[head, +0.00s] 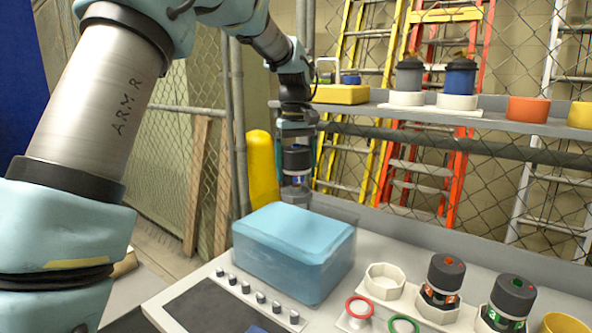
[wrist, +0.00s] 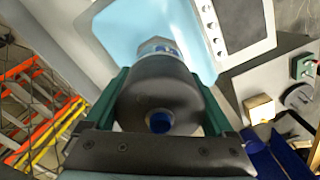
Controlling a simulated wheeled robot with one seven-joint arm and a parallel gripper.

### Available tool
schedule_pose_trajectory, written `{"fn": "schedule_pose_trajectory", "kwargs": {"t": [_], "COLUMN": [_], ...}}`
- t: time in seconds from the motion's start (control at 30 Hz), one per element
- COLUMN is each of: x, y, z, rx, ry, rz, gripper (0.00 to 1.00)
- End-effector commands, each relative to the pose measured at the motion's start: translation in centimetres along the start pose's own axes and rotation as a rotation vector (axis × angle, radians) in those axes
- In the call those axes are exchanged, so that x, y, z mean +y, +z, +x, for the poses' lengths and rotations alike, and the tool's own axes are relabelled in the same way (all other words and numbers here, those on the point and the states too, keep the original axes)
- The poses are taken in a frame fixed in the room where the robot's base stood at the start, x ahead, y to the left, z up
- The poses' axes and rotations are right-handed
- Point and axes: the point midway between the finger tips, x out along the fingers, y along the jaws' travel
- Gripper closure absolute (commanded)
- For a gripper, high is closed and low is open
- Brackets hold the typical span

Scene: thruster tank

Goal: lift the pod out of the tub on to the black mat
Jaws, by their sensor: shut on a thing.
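The pod (head: 296,158) is a dark cylinder with a blue and white label band and a grey lower end. My gripper (head: 296,150) is shut on it and holds it upright above the back of the tub. In the wrist view the pod's dark round end (wrist: 158,100) fills the space between the green fingers. The tub (head: 335,280) is clear-walled and full of blue water, on the grey bench. The pod's lower end looks clear of the water. A dark flat panel (head: 215,305), perhaps the black mat, lies in front of the tub in a pale frame with knobs.
An empty white holder (head: 384,281) stands right of the tub, then a red-marked pod (head: 442,275) and a green-marked pod (head: 512,296) in holders. A shelf (head: 495,126) with more pods and cups runs behind. A yellow post (head: 262,170) stands behind the tub.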

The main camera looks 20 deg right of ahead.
Motion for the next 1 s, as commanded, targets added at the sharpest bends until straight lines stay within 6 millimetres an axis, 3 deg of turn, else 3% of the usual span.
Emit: {"fn": "schedule_pose_trajectory", "kwargs": {"t": [1.0], "x": [0.0], "y": [0.0], "z": [-6.1], "rx": [0.002], "ry": [0.001], "rz": [0.000], "gripper": [1.00]}}
